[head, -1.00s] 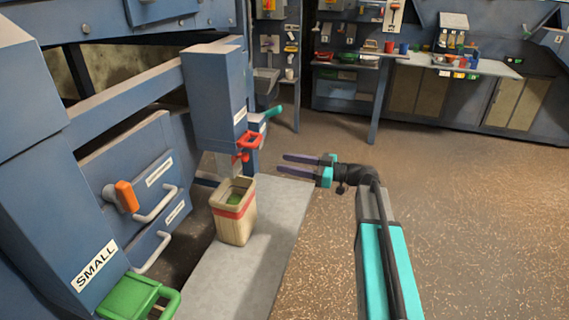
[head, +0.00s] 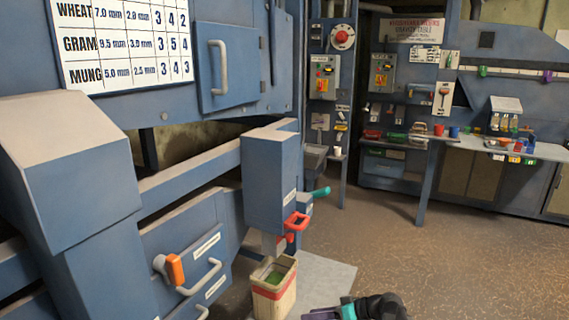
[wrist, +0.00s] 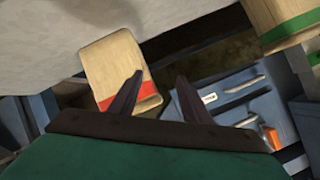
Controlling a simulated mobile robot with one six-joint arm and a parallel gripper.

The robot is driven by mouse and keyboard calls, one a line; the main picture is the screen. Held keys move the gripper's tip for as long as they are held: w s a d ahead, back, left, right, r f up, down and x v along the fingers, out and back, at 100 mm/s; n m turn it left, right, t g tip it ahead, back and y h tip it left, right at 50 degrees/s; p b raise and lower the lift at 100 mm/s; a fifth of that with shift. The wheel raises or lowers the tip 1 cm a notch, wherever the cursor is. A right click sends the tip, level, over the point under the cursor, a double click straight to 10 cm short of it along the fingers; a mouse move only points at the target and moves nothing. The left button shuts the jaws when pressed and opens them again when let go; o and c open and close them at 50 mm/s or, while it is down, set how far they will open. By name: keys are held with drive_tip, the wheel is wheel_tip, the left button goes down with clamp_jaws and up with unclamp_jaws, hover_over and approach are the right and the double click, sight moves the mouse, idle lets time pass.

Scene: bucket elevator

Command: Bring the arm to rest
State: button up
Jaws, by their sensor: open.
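My gripper (head: 322,314) shows at the bottom edge of the head view, with its dark fingers and teal body partly cut off. In the wrist view its two dark fingers (wrist: 160,78) stand apart with nothing between them. A beige bin with a red band (head: 273,288) stands upright to the left of my gripper, with green material inside. The bin also shows in the wrist view (wrist: 107,62), partly behind the left finger in the picture. I cannot tell the exact gap between finger and bin.
The blue machine fills the left, with a red handle (head: 296,222), a teal handle (head: 321,192) and an orange-knobbed lever (head: 174,269). A grey slab (head: 335,274) lies under the bin. A green-banded container (wrist: 286,33) shows in the wrist view. Brown floor (head: 470,245) is open at right.

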drive_tip(key=s+f+m+g+h, duration=0.1)
drive_tip(key=s+f, duration=0.2)
drive_tip(key=s+a+f+m+g+h+p, duration=0.1)
drive_tip(key=s+f, duration=0.3)
drive_tip(key=s+f+g+h+p, duration=0.1)
drive_tip(key=s+f, duration=0.2)
drive_tip(key=f, duration=0.1)
drive_tip(key=shift+s+a+f+m, duration=0.15)
drive_tip(key=shift+s+a+m, duration=0.2)
drive_tip(key=shift+m, duration=0.05)
drive_tip(key=s+d+f+m+g+h+p, duration=0.1)
drive_tip(key=s+d+f+g+h, duration=0.1)
drive_tip(key=s, duration=0.7)
drive_tip(key=s+d+f+m+g+h+p, duration=0.2)
drive_tip(key=s+f, duration=0.4)
drive_tip(key=s, duration=0.3)
drive_tip(key=s+d+f+m+g+h+p, duration=0.1)
drive_tip(key=s+d+f+h, duration=0.3)
drive_tip(key=s, duration=0.6)
drive_tip(key=shift+d+m+g+h+p, duration=0.3)
drive_tip(key=shift+g+h+p, duration=0.2)
drive_tip(key=shift+g, duration=0.1)
